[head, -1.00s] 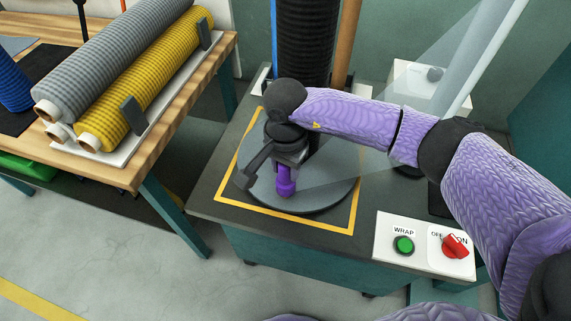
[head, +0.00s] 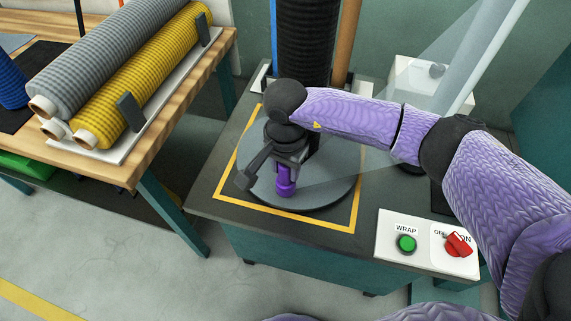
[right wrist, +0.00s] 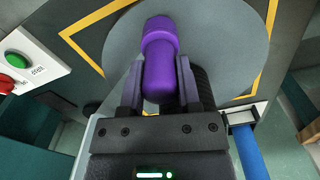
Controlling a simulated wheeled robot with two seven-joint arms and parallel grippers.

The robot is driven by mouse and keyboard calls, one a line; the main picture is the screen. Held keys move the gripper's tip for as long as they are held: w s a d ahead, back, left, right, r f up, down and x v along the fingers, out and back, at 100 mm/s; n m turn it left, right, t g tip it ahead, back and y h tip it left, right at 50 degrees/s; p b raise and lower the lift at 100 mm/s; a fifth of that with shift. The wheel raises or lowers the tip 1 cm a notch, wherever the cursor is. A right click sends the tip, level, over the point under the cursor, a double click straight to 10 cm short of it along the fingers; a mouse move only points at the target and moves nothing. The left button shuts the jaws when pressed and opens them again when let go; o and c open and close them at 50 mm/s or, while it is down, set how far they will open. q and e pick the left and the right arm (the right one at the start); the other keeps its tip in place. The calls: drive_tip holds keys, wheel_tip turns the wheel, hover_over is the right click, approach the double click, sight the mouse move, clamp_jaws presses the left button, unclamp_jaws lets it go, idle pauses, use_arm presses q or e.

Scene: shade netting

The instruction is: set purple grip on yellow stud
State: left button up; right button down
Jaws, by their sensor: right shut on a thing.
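The purple grip (head: 286,187) is a short, knobbed cylinder. My right gripper (head: 287,172) is shut on it, over the front part of the grey round turntable (head: 335,192). In the right wrist view, the grip (right wrist: 160,50) lies between the two dark fingers (right wrist: 160,82), its wider end pointing away from the wrist, with the turntable (right wrist: 225,45) behind it. I cannot tell whether the grip touches the turntable. I cannot make out the yellow stud in either view. My left gripper is not in view.
A panel with a green WRAP button (head: 407,243) and a red switch (head: 458,244) sits front right. A black netting roll (head: 303,45) stands behind the turntable. Grey and yellow rolls (head: 150,85) lie on the wooden bench at left. A yellow line (head: 290,218) frames the turntable.

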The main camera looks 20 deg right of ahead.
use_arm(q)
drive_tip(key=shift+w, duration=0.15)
use_arm(e)
drive_tip(key=shift+f+b, duration=0.3)
drive_tip(key=shift+f, duration=0.05)
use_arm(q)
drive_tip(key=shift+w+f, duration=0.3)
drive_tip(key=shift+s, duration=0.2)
